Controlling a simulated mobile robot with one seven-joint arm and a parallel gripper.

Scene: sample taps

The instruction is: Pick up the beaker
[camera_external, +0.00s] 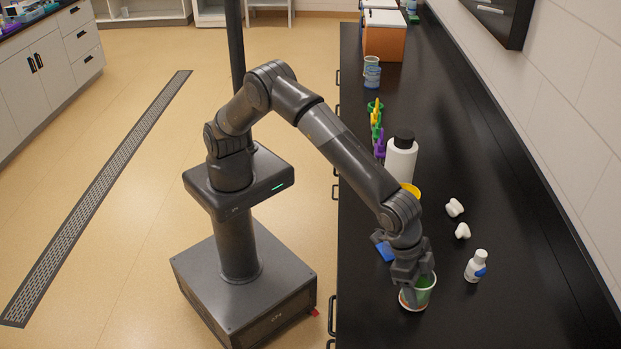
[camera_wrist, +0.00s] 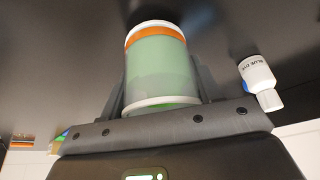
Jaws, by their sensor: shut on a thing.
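The beaker (camera_external: 422,295) is a pale cup with green on its side and an orange-red band, at the front of the black counter in the external view. My gripper (camera_external: 411,282) reaches down to it and is shut on it. In the wrist view the beaker (camera_wrist: 158,68) sits between the two grey fingers, its green wall and orange band facing the camera. The fingers partly hide its sides. I cannot tell whether its base touches the counter.
A small white bottle labelled blue dye (camera_external: 476,267) stands right of the beaker. Two white pieces (camera_external: 455,208) lie behind it. A white bottle with a black cap (camera_external: 401,158) stands farther back, near a yellow item (camera_external: 411,190). The counter's right side (camera_external: 530,270) is clear.

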